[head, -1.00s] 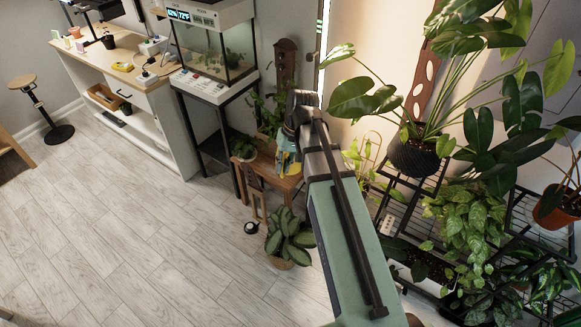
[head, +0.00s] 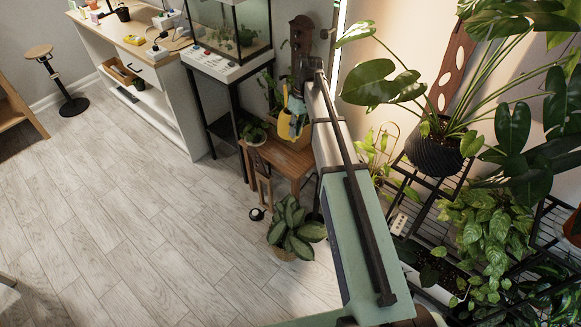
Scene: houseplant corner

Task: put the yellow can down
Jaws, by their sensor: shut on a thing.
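The yellow can (head: 284,124) is small in the head view, near the picture's middle, in front of the wall above a small wooden table (head: 296,163). My gripper (head: 293,119) is shut on the can, at the far end of my arm. The arm covers part of the gripper and the right side of the table. The can appears apart from the tabletop, but the exact gap is hard to tell.
A potted plant (head: 255,132) stands at the table's left end. A leafy floor plant (head: 290,232) stands in front. A terrarium (head: 232,35) on a black stand is at left. A plant rack (head: 440,190) crowds the right.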

